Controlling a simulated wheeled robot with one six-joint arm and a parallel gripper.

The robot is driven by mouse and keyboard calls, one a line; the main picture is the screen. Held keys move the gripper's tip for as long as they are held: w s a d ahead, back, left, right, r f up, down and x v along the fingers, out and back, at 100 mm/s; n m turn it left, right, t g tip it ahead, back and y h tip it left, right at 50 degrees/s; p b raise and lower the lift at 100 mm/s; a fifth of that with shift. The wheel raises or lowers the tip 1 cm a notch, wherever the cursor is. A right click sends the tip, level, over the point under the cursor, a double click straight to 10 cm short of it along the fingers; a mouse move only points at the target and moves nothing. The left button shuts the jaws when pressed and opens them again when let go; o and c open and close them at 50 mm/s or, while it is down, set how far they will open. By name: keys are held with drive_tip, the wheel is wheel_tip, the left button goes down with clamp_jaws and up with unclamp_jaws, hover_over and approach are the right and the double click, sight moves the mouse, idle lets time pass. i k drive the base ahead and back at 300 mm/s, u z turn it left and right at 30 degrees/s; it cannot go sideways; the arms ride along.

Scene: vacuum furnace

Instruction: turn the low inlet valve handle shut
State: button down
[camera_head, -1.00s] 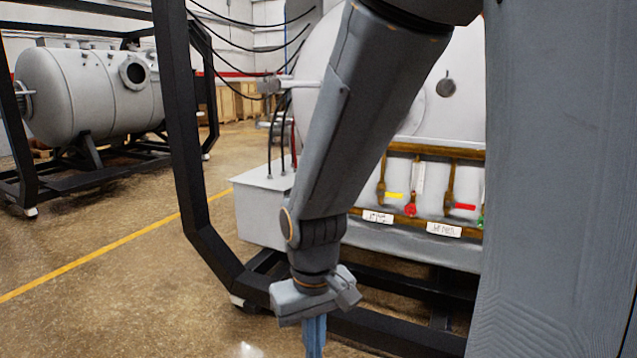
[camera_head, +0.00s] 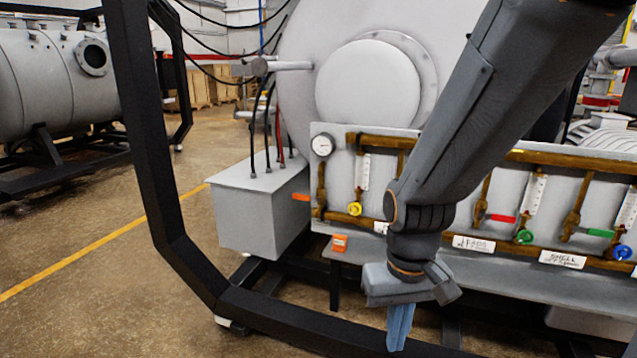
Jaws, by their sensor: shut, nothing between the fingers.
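My gripper (camera_head: 400,330) hangs pointing down in front of the furnace's lower front, its blue fingers shut together and empty. It is lower than the valve panel (camera_head: 337,170) and apart from it. Brass pipes run along the panel with small coloured lever handles: an orange one (camera_head: 300,197) at the far left, a red one (camera_head: 501,218) and a green one (camera_head: 600,233) to the right. An orange piece with small marks (camera_head: 339,243) sits below the lower pipe at the left. I cannot tell which is the low inlet handle. My arm covers the panel's middle.
A black frame (camera_head: 170,180) stands at the left, its lower bar running under my gripper. A grey box (camera_head: 262,212) with cables is left of the panel. Round knobs, such as a yellow one (camera_head: 354,209), and a gauge (camera_head: 322,145) are on the panel. Floor at left is clear.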

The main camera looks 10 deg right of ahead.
sight(296, 196)
drive_tip(key=u, duration=0.25)
drive_tip(key=i, duration=0.9)
drive_tip(key=u, duration=0.5)
